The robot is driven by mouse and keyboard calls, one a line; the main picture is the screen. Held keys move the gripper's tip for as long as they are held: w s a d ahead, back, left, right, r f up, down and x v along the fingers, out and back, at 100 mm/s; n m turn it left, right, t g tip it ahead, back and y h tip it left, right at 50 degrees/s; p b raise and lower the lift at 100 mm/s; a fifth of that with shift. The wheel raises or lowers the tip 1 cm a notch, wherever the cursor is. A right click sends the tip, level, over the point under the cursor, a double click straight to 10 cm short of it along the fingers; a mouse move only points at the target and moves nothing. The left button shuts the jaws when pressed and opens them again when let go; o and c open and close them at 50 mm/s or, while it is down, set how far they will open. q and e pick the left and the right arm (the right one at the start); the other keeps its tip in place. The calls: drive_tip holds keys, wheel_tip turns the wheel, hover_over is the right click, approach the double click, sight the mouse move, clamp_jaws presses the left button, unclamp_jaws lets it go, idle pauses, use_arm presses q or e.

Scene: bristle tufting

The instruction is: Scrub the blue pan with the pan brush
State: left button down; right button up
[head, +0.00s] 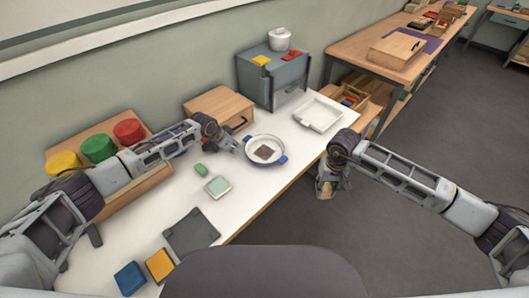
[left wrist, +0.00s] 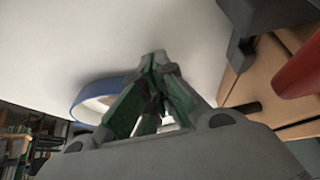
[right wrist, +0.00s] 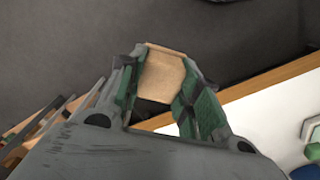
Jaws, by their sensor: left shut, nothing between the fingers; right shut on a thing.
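The blue pan (head: 280,160) sits on the white table; its pale inside has a dark brown square patch (head: 264,151). Its blue rim also shows in the left wrist view (left wrist: 84,98). My left gripper (head: 233,146) is shut and empty, just left of the pan. In the left wrist view its fingertips (left wrist: 159,58) meet. My right gripper (head: 326,190) is shut on a light wooden piece, which looks like the pan brush (right wrist: 163,75). It is held beyond the table's right edge, over the floor. No bristles can be made out.
A small green object (head: 200,170), a pale green square piece (head: 218,187) and a dark grey mat (head: 190,233) lie nearer on the table. A white tray (head: 319,113) is behind the pan to the right. A wooden box (head: 217,102) and grey cabinet (head: 262,84) stand behind.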

use_arm(q)
drive_tip(key=shift+f, duration=0.65)
use_arm(e)
drive_tip(key=shift+f, duration=0.3)
use_arm(q)
drive_tip(key=shift+r, duration=0.1)
use_arm(e)
drive_tip(key=shift+r, duration=0.1)
